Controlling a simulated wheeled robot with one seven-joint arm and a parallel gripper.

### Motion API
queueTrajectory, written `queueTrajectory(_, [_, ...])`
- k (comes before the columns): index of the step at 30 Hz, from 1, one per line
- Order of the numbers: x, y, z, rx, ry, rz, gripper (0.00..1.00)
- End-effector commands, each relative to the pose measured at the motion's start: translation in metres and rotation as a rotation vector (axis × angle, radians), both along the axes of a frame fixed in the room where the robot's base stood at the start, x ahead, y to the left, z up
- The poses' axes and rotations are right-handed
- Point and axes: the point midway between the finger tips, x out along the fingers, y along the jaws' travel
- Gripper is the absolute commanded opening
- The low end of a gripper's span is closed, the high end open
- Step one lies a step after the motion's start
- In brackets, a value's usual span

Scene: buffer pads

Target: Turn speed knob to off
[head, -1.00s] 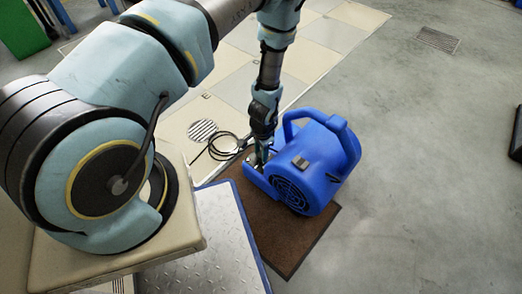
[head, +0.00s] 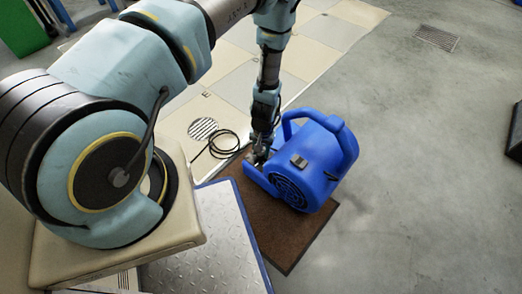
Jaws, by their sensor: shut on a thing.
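The blue blower (head: 318,172) stands on a brown mat, with its carry handle up and its round dark grille facing toward me. A small dark piece (head: 299,161) sits on top of its housing. My gripper (head: 259,158) points down at the blower's left end, by the low blue part there. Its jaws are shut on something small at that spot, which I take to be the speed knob. The knob itself is hidden by the fingers and too small to make out, so I cannot tell its setting.
The brown mat (head: 292,249) lies under the blower. A metal plate with a blue edge (head: 205,240) is to its left. A black cable (head: 222,147) coils beside a round floor drain (head: 203,129). Grey floor (head: 430,190) to the right is clear.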

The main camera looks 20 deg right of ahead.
Motion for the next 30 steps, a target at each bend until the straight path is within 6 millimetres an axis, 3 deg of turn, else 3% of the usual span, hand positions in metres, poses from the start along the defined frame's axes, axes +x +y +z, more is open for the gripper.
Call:
queueTrajectory(14, [-0.0002,0.0002,-0.0002,0.000,0.000,0.014,0.00])
queueTrajectory(15, [-0.0002,0.0002,-0.0002,0.000,0.000,0.014,0.44])
queueTrajectory(22, [-0.0002,0.0001,-0.0001,0.000,0.000,0.012,0.70])
queueTrajectory(30, [0.0000,-0.0001,0.0013,0.000,0.000,0.012,0.71])
